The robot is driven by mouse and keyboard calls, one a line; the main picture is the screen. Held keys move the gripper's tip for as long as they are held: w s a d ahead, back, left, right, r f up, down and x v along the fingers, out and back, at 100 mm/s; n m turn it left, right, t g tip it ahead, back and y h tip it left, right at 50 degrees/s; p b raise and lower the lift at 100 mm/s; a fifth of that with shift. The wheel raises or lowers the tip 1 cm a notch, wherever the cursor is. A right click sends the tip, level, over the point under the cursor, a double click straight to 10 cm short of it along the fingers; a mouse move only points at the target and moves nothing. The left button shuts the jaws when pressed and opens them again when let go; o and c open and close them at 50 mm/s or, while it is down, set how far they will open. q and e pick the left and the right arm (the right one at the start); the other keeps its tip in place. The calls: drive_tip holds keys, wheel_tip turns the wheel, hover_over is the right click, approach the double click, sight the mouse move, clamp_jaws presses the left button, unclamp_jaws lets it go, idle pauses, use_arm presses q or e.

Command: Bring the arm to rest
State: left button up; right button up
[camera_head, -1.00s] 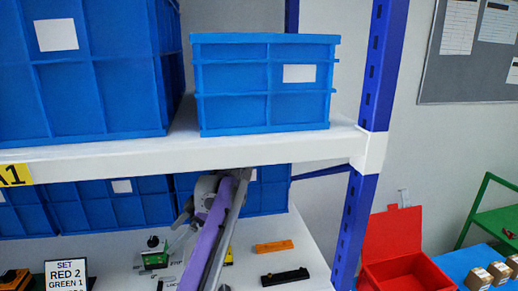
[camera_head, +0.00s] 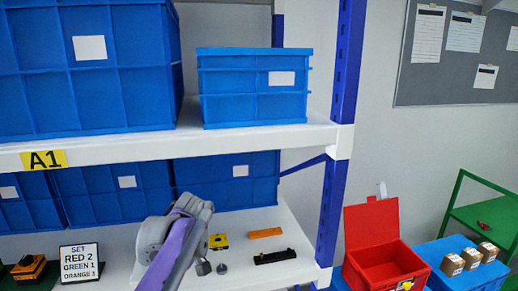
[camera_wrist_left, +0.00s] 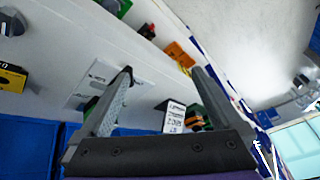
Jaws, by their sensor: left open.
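My left arm (camera_head: 172,240), grey and purple, rises from the bottom of the head view in front of the lower shelf. Its fingers cannot be made out there. In the left wrist view my left gripper (camera_wrist_left: 162,72) has its two fingers wide apart with nothing between them. Two small dark knob-like parts (camera_head: 212,268) show just right of the arm. The arm hides part of the shelf behind it. My right gripper is in neither view.
An upper shelf board (camera_head: 250,136) with blue bins lies above the arm. A blue post (camera_head: 332,215) bounds the shelf on the right. Orange (camera_head: 265,233) and black (camera_head: 275,257) bars lie on the lower shelf. An open red box (camera_head: 375,240) stands further right.

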use_arm(q)
drive_tip(key=s+d+f+m+t+h, duration=0.2)
drive_tip(key=s+f+m, duration=0.4)
drive_tip(key=s, duration=0.5)
drive_tip(key=s+d+f+m+t+h, duration=0.3)
drive_tip(key=s+f+m, duration=0.3)
drive_tip(key=s+f, duration=0.4)
drive_tip(key=shift+s+d+f+m, duration=0.2)
drive_tip(key=shift+s+d+m, duration=0.2)
drive_tip(key=shift+s, duration=0.2)
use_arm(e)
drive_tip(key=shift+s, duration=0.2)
